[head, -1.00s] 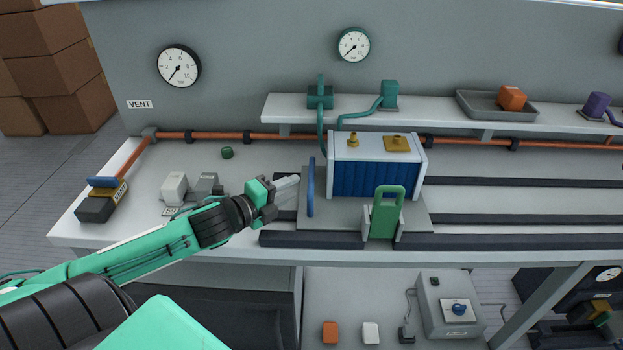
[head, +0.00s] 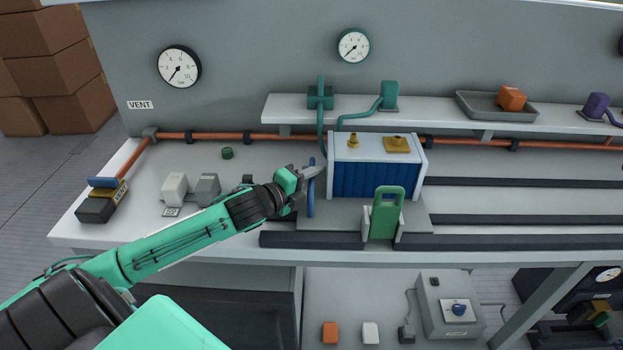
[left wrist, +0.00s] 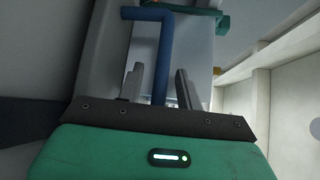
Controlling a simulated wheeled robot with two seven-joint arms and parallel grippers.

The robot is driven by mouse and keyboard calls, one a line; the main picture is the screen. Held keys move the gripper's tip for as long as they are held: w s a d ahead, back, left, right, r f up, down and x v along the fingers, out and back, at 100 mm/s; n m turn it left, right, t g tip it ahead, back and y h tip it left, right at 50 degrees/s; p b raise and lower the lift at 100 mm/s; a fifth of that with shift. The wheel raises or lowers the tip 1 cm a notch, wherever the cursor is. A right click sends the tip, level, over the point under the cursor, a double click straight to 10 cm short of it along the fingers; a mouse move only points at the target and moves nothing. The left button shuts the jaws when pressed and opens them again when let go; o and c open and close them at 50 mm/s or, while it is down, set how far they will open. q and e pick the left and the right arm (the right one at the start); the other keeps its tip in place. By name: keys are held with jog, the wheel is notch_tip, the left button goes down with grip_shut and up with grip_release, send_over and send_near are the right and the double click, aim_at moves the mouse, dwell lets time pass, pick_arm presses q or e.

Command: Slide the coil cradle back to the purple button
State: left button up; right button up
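The coil cradle (head: 417,212) is a grey plate on dark rails. It carries a blue finned coil (head: 370,181) with a white casing. A blue upright handle (head: 311,196) stands at its left end, and a green handle (head: 386,213) stands at its front. My left gripper (head: 312,173) is at the blue handle. In the left wrist view, the blue handle (left wrist: 163,50) runs between the parted fingers of my left gripper (left wrist: 160,85), with small gaps visible. A purple block (head: 597,104) sits on the back shelf at far right; I cannot tell whether it is the button.
Dark rails (head: 520,219) run clear to the right of the cradle. The back shelf (head: 430,109) holds teal fittings and a grey tray (head: 470,109) with an orange block (head: 511,98). Grey blocks (head: 207,188) stand left of the cradle. A copper pipe (head: 235,136) runs behind.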

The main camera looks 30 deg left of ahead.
pick_arm(q)
grip_shut()
jog(key=shift+w+d, duration=0.1)
